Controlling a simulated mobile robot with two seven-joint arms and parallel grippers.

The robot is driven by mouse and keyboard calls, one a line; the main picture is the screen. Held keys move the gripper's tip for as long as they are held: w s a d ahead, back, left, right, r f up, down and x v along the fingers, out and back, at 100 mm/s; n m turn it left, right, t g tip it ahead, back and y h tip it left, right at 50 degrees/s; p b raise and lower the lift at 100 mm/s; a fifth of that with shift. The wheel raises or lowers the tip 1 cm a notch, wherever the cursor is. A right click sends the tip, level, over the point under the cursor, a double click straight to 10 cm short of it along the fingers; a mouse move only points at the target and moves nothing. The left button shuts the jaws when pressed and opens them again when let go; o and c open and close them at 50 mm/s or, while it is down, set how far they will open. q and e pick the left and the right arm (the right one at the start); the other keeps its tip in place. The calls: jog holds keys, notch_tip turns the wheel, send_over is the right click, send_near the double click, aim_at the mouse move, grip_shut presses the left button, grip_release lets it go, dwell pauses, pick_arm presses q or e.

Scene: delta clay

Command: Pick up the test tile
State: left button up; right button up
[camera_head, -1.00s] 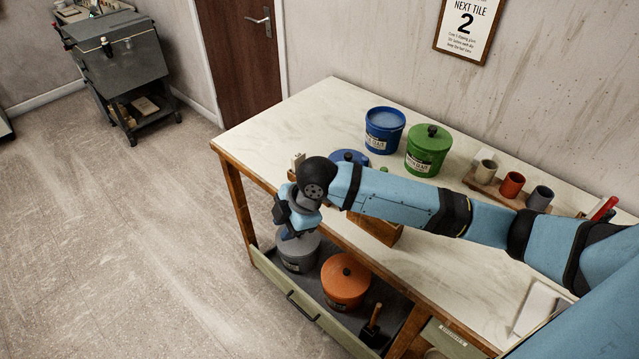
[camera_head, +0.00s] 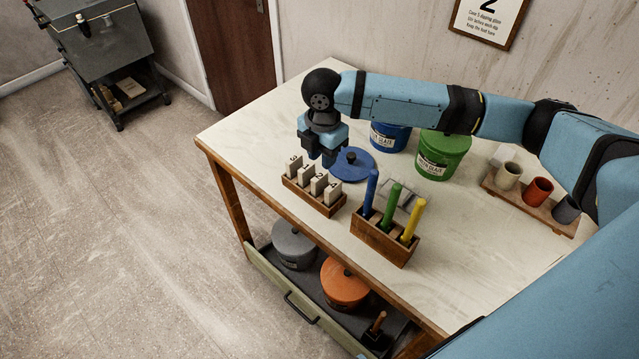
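Several white test tiles with dark numerals stand upright in a wooden rack (camera_head: 313,198) near the table's front left edge. The numerals are small and hard to read; the nearest tile (camera_head: 332,192) seems to bear a 4. My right gripper (camera_head: 319,160) points down just above and behind the tile row, close to the blue lid. No tile shows in it, and the gap between its fingers is unclear. My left gripper is out of view.
A wooden holder (camera_head: 384,241) with blue, green and yellow tools stands right of the rack. A blue lid (camera_head: 353,163), blue bucket (camera_head: 389,137) and green bucket (camera_head: 442,155) lie behind. An open drawer (camera_head: 306,303) below the front edge holds grey and orange pots.

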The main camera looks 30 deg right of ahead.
aim_at(320, 176)
jog(key=f, duration=0.9)
jog(key=shift+w+a, duration=0.15)
jog(key=shift+a, duration=0.15)
grip_shut()
